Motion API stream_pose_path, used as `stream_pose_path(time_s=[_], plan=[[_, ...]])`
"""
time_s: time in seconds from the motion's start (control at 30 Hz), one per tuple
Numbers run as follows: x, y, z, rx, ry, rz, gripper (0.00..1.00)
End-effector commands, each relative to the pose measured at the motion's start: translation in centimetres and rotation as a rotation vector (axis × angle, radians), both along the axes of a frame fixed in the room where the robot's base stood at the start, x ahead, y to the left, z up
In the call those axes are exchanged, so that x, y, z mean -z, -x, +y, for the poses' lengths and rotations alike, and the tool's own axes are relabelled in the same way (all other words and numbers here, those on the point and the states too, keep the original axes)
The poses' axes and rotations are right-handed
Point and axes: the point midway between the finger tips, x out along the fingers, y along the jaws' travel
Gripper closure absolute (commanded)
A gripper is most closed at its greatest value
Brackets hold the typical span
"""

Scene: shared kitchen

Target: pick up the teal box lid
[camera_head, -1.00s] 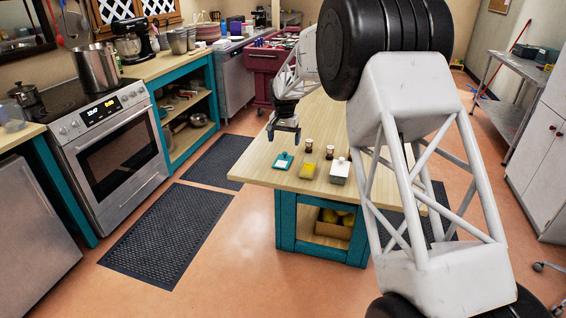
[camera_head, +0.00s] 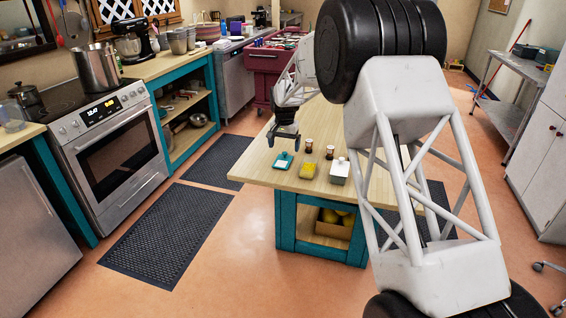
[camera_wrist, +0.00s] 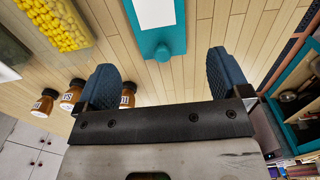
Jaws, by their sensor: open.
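The teal box lid (camera_head: 283,160) lies flat on the wooden island top near its left front edge. It has a white panel on top. In the wrist view the lid (camera_wrist: 178,42) is at the top centre, with a round teal knob or tab toward me. My gripper (camera_head: 284,139) is above the island, just behind the lid in the head view. In the wrist view my gripper (camera_wrist: 160,85) is open, its two dark blue fingers wide apart with nothing between them. The lid lies beyond the fingertips and is not touched.
A yellow-filled container (camera_head: 308,171) stands right of the lid, and a white box (camera_head: 339,170) further right. Small brown jars (camera_head: 308,146) stand behind them; in the wrist view jars (camera_wrist: 45,102) are near the left finger. The island's left edge is close to the lid.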

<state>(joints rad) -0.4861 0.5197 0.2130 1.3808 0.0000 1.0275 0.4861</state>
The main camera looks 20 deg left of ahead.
Motion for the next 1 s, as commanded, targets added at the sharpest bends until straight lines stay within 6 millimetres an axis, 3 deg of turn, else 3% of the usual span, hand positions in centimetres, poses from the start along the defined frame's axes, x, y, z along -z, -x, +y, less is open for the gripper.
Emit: stream_pose_path(time_s=[0.5,1.0], plan=[[4.8,-0.1,0.1,0.0,0.001,0.001,0.05],[5.1,-0.1,0.1,0.0,0.0,0.001,0.05]])
